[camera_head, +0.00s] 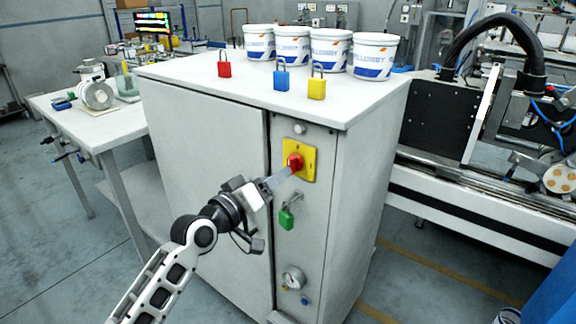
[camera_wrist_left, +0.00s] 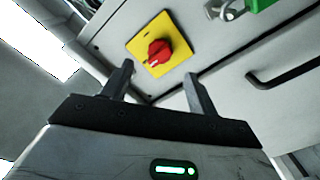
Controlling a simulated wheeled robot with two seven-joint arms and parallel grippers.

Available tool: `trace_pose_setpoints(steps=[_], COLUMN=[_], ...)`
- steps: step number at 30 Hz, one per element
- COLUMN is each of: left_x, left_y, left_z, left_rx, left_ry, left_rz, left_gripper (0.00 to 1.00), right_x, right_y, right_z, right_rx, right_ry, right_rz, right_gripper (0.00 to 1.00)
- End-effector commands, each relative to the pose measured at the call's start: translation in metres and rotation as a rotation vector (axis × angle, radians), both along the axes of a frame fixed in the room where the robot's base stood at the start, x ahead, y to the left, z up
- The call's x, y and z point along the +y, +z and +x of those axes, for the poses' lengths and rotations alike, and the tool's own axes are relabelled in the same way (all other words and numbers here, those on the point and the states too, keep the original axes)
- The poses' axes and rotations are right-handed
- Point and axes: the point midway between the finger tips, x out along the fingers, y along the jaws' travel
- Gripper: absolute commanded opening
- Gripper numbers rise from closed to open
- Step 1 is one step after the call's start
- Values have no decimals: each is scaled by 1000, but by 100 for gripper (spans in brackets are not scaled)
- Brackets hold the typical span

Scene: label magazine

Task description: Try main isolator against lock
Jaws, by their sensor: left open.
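The main isolator is a red rotary knob (camera_head: 295,161) on a yellow plate (camera_head: 307,150), on the front of a grey cabinet. It also shows in the left wrist view as the red knob (camera_wrist_left: 158,53) on the yellow plate (camera_wrist_left: 178,72). A green padlock (camera_head: 287,218) hangs from a hasp below the isolator; part of this lock (camera_wrist_left: 262,4) shows at the top of the left wrist view. My left gripper (camera_head: 279,178) is open just in front of the knob. In the left wrist view its fingers (camera_wrist_left: 158,80) are apart, with the knob beyond them. My right gripper is out of view.
Red (camera_head: 224,69), blue (camera_head: 281,79) and yellow (camera_head: 317,88) padlocks stand on the cabinet top (camera_head: 200,70), in front of several white buckets (camera_head: 325,50). A side table (camera_head: 110,125) stands left, a machine (camera_head: 450,125) right.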

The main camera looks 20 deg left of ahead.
Motion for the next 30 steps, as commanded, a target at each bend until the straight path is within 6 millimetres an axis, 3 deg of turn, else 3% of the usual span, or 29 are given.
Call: trace_pose_setpoints(steps=[3,9,22,23,27,30], left_x=[-9,-19,-23,-23,-23,-22], left_y=[1,0,-1,-1,-1,-1], left_z=[24,50,60,60,60,60], left_rx=[0,1,0,0,0,0], left_ry=[0,-1,-1,-1,-1,-1], left_rz=[-1,0,1,1,1,1], left_gripper=[59,59,59,56,17,14], right_x=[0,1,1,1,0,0], right_y=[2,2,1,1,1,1], right_z=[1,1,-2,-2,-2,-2], right_rx=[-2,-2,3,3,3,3], right_ry=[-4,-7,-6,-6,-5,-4], right_rz=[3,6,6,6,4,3], right_gripper=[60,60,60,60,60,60])
